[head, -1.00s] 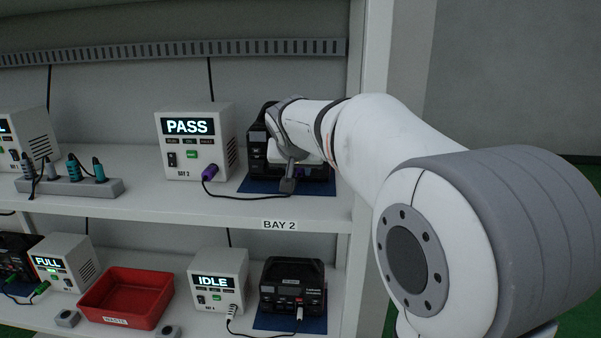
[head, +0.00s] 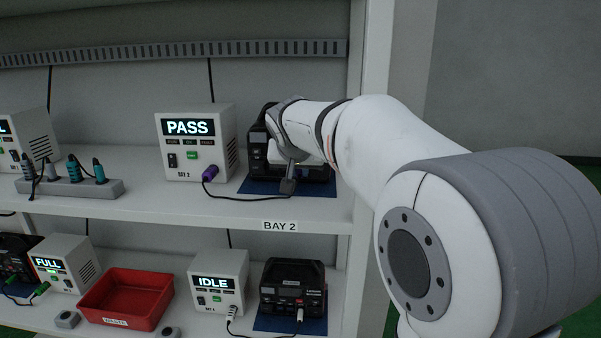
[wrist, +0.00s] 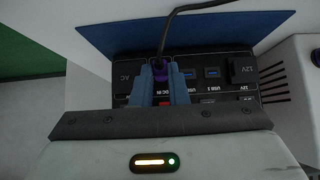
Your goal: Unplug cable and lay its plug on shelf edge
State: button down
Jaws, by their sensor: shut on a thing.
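A black power unit (head: 257,152) stands on a blue mat (head: 258,187) on the upper shelf, partly hidden by my arm. Its port panel (wrist: 213,88) fills the middle of the wrist view. My gripper (wrist: 162,70) is shut on a purple plug (wrist: 160,68) at the DC IN socket area. I cannot tell whether the plug is fully seated. The cable (wrist: 165,30) runs from the plug and, in the head view, along the shelf to a purple connector (head: 209,173) on the PASS tester (head: 220,150). The shelf edge (head: 200,212) is bare near the BAY 2 label (head: 280,226).
A power strip (head: 75,188) with teal plugs lies left on the upper shelf. The lower shelf holds a red bin (head: 125,285), the IDLE tester (head: 235,265) and another black unit (head: 292,280). A shelf upright (head: 372,100) stands close by my arm.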

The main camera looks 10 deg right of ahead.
jog(key=shift+s+a, duration=0.1)
jog(key=shift+s, duration=0.1)
jog(key=shift+s+a+b, duration=0.3)
jog(key=shift+s+b, duration=0.35)
jog(key=shift+s, duration=0.25)
jog(key=shift+s+a+b, duration=0.25)
jog(key=shift+s+b, duration=0.4)
jog(key=shift+s, duration=0.25)
jog(key=shift+s, duration=0.1)
jog(key=shift+s+a+b, duration=0.25)
jog(key=shift+s+b, duration=0.2)
jog(key=shift+s, duration=0.3)
jog(key=shift+s+a+b, duration=0.25)
jog(key=shift+s+b, duration=0.15)
jog(key=shift+s, duration=0.3)
jog(key=shift+s+a+b, duration=0.25)
jog(key=shift+s+b, duration=0.2)
jog(key=shift+s, duration=0.3)
jog(key=shift+f+b, duration=1.85)
jog(key=shift+b, duration=0.05)
jog(key=c, duration=1.3)
grip_release()
jog(key=shift+c, duration=0.2)
